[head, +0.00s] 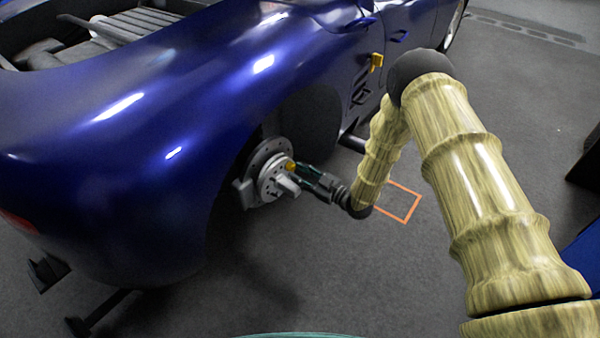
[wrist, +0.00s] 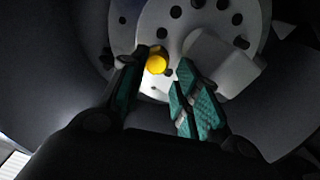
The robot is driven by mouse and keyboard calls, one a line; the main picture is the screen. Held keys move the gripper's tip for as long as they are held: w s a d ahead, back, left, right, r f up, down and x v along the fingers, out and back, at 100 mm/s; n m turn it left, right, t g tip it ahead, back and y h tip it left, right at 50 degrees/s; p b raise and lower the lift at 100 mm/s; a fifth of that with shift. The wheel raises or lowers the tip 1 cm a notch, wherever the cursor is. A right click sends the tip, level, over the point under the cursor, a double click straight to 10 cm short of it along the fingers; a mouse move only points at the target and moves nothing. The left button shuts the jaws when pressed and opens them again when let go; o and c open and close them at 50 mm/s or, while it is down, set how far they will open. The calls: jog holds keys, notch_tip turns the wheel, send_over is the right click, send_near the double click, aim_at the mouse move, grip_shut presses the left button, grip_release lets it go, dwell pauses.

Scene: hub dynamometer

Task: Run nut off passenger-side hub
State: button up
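The yellow nut (wrist: 156,62) sits against the face of the grey hub (wrist: 155,18) of the blue car (head: 160,110). In the head view the nut (head: 290,166) shows as a small yellow spot on the hub (head: 268,176). My gripper (wrist: 167,72) is open in front of the hub, with teal-padded fingers. The nut lies near the tips, close to or touching the left finger, with a gap to the right finger. I cannot tell whether the left finger touches it. In the head view my gripper (head: 300,172) reaches the hub from the right.
A light grey block (wrist: 222,62) protrudes from the hub right beside my right finger. The dark wheel arch surrounds the hub. A yellow part (head: 376,62) is on the car's side. An orange square outline (head: 412,207) marks the floor. Open floor lies in front.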

jog(key=shift+s+f, duration=0.15)
jog(key=shift+f, duration=0.05)
